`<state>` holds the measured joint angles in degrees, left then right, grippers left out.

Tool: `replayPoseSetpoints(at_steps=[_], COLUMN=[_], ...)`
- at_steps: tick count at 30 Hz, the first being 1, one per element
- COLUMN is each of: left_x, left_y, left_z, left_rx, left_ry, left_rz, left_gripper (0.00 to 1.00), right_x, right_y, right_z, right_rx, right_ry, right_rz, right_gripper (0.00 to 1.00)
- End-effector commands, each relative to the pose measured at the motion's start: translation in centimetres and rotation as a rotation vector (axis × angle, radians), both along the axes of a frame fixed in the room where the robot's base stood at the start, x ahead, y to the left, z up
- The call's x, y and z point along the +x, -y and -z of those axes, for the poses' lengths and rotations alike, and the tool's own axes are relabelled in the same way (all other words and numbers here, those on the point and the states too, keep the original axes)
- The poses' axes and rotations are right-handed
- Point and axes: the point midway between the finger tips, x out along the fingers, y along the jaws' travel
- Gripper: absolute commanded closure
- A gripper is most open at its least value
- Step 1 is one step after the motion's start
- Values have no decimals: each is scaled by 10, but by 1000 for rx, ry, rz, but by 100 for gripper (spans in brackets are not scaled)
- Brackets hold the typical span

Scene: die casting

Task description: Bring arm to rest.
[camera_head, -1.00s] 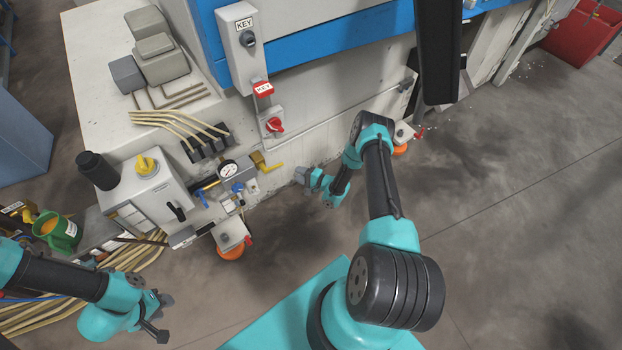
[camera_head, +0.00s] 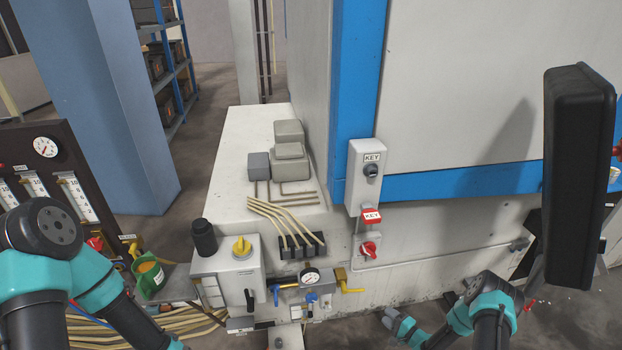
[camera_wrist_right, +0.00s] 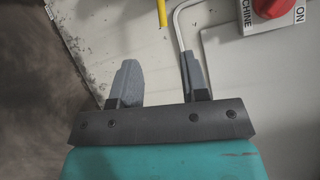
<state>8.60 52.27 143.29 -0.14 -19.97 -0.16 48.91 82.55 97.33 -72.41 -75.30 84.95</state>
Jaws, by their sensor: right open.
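My right arm (camera_head: 492,318) shows at the lower right of the head view. Its right gripper (camera_head: 391,319) is close to the lower front wall of the white machine, and I cannot tell whether it touches. In the right wrist view the two grey fingers of the right gripper (camera_wrist_right: 160,78) stand apart with nothing between them. My left arm (camera_head: 85,275) comes in at the lower left. Its gripper is below the picture edge and hidden.
The white and blue machine (camera_head: 450,100) fills the right side. A key switch box (camera_head: 367,178), a pressure gauge (camera_head: 309,277) and yellow-handled valves stick out from it. A black panel (camera_head: 577,160) hangs at the right. A green container (camera_head: 148,278) stands near my left arm.

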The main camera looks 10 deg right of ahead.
Motion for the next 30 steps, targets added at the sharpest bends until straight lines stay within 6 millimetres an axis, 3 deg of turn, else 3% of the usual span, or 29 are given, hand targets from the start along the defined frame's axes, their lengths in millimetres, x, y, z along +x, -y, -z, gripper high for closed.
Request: replayPoseSetpoints(at_steps=[8, 14, 20, 24, 27, 30], left_x=[0, 0, 0, 0, 0, 0], left_y=[0, 0, 0, 0, 0, 0], left_z=[0, 0, 0, 0, 0, 0], left_rx=[0, 0, 0, 0, 0, 0], left_ry=[0, 0, 0, 0, 0, 0], left_rz=[0, 0, 0, 0, 0, 0], left_gripper=[60, 60, 60, 60, 60, 60], right_x=[19, 1, -56, -114, -151, -176], right_y=[-45, -99, -152, -183, -198, -206], right_z=[-29, -62, -106, -144, -167, -182], right_rx=[-292, -603, -859, -988, -1040, -1063], right_ry=[-113, -260, -390, -459, -488, -504], right_rz=[-52, -210, -475, -702, -843, -932], right_gripper=[59, 59, 59, 59, 59, 59])
